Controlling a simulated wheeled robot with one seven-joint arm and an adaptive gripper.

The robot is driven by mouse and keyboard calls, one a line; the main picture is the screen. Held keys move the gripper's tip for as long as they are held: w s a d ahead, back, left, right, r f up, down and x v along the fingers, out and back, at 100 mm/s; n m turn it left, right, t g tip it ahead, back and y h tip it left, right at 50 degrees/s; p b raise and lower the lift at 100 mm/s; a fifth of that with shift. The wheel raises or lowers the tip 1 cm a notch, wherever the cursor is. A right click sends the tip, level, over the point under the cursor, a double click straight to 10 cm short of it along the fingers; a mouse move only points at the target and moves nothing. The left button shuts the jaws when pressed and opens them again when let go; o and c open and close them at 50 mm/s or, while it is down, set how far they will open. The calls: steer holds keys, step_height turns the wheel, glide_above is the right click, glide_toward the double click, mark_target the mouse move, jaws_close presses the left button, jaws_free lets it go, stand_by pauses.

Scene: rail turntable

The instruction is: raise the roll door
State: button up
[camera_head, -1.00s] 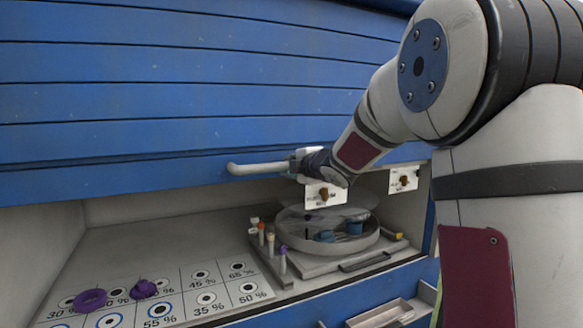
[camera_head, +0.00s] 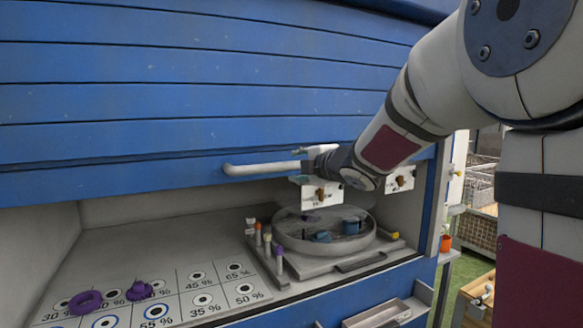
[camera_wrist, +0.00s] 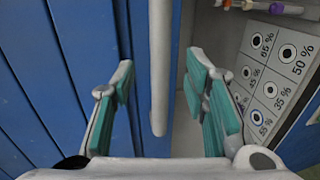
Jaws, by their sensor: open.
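The blue slatted roll door (camera_head: 200,100) is partly up, with its lower edge above the counter of the cabinet. Its white bar handle (camera_head: 258,169) runs along the lower slat. My gripper (camera_head: 303,166) is at the right part of this handle, one finger above it and one below. In the wrist view my gripper (camera_wrist: 160,88) is open, with teal pads apart on both sides. The handle (camera_wrist: 158,60) lies between the fingers with a gap on each side. The roll door (camera_wrist: 60,80) fills the left of that view. My wrist hides the handle's right end.
Inside the cabinet are a round turntable (camera_head: 283,232) with blue items, a rack of capped tubes (camera_head: 266,262) and a percent-marked board (camera_head: 185,312) with purple rings (camera_head: 84,302). A drawer (camera_head: 378,318) sits below.

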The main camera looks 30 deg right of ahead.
steer(key=shift+s+r, duration=0.2)
steer(key=shift+s, duration=0.9)
steer(key=shift+s+r, duration=0.2)
steer(key=shift+s, duration=0.85)
steer(key=s+a+f+m+g, duration=0.4)
steer(key=s+a+f+m, duration=0.1)
steer(key=s, duration=0.6)
steer(key=s+a+f+m+g, duration=0.3)
steer(key=s+a+f+m, duration=0.2)
steer(key=s, duration=0.7)
steer(key=s+a+f+m+g, duration=0.4)
steer(key=s+m, duration=0.4)
steer(key=s, duration=0.3)
step_height(320, 180, down, 2)
steer(key=shift+s+a+f+g, duration=0.2)
steer(key=shift+a+g, duration=0.1)
steer(key=shift+a, duration=0.15)
